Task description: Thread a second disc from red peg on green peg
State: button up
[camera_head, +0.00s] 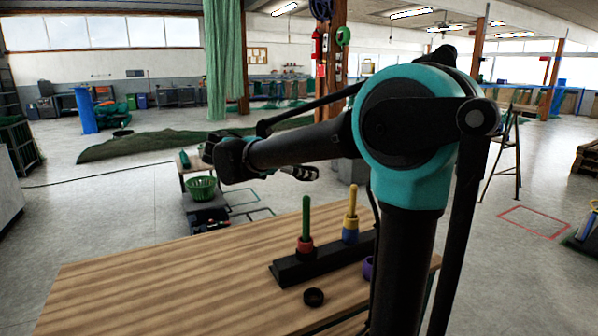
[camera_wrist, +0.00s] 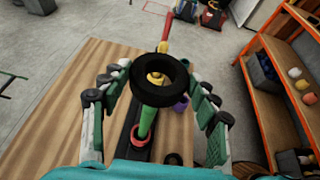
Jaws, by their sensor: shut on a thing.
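My gripper (camera_wrist: 160,76) is shut on a black disc (camera_wrist: 138,76), held by its outer edges between the two fingertips. The green peg (camera_wrist: 147,122) rises just below the disc in the wrist view; I cannot tell whether its tip is inside the hole. In the head view the green peg (camera_head: 306,215) stands on a dark bar (camera_head: 290,271) with a red ring (camera_head: 305,245) at its foot. The yellow peg (camera_head: 352,200) stands beside it with blue at its base. A red upright (camera_wrist: 168,25), probably the red peg, shows beyond the disc. My forearm hides part of the head view.
A loose black ring (camera_head: 314,297) lies on the wooden table (camera_head: 180,275) in front of the bar. A purple ring (camera_head: 368,268) is half hidden behind my arm. The table's left side is clear. An orange-framed shelf (camera_wrist: 280,85) stands at the right.

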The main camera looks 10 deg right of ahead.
notch_tip(320, 180, down, 8)
jog(key=shift+r, duration=0.2)
dwell(0.8)
jog(key=o, duration=1.3)
jog(key=shift+o, duration=0.2)
jog(key=v, duration=1.2)
